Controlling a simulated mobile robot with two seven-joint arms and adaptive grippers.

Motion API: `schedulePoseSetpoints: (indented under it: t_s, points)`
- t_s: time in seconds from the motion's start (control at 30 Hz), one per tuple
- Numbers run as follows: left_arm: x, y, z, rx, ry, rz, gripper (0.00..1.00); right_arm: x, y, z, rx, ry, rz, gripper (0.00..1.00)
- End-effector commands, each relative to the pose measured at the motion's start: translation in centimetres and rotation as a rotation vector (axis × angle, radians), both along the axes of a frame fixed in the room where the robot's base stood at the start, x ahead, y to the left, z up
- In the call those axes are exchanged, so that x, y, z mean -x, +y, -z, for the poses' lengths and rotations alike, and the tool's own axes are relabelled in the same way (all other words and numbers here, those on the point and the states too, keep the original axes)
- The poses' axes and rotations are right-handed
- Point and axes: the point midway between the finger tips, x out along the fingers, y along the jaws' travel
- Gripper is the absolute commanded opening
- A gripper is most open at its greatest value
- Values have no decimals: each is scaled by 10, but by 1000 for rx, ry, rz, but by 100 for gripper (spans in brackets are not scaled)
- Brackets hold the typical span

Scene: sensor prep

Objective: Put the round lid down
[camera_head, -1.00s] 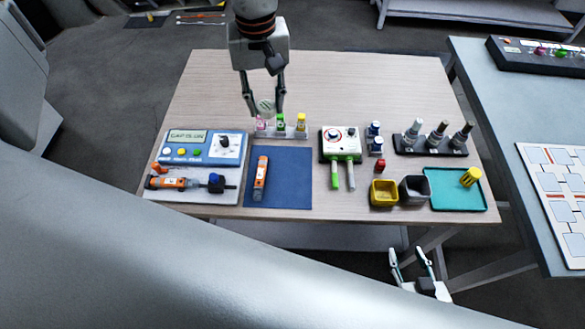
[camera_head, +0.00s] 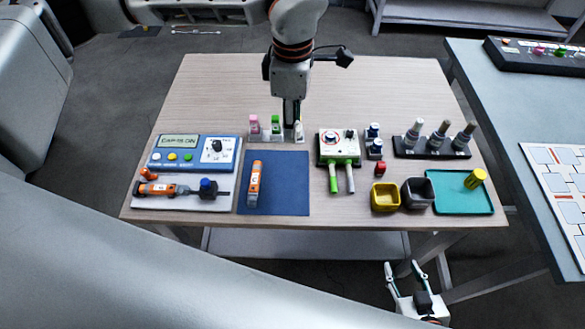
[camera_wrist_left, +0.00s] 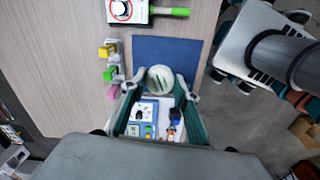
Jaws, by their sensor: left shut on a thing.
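The round lid (camera_wrist_left: 160,78) is pale with darker slanted marks. It sits between the fingertips of my left gripper (camera_wrist_left: 166,80) in the left wrist view. In the head view my left gripper (camera_head: 291,122) points down, seen edge-on, over the small rack of vials, and the lid cannot be made out there.
The blue mat (camera_head: 290,185) holds an orange tool (camera_head: 254,184). A blue panel (camera_head: 195,153) is left of it. A white device (camera_head: 335,146), a yellow bin (camera_head: 384,197), a dark bin (camera_head: 417,194) and a teal tray (camera_head: 460,200) are to the right. The table's back is clear.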

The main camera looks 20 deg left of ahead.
Motion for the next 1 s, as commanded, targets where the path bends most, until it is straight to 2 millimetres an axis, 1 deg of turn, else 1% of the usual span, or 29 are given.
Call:
schedulePoseSetpoints:
  t_s: [0.03, 0.1, 0.3, 0.4, 0.53, 0.77, 1.0]
  points:
    - [1, 0, 15, 0, 6, 0, 18, 0, 0, 0, 0, -1, 0, 40]
    - [1, 0, 32, 0, 5, 0, 18, 0, 0, -1, -1, -2, 0, 40]
    - [2, 0, 80, 0, 5, 2, 18, 0, 0, 0, 0, -1, 0, 40]
    - [1, 0, 101, 0, 5, 2, 18, 0, 0, 1, 0, -1, 0, 40]
    - [1, 0, 118, 0, 2, 2, 18, 0, 0, 2, 0, 1, 0, 40]
    - [0, 0, 132, 0, 1, 3, 18, 1, 0, 4, 2, 4, -1, 40]
    - [1, 0, 164, 0, 2, 3, 18, 1, -1, 6, 1, 5, 0, 40]
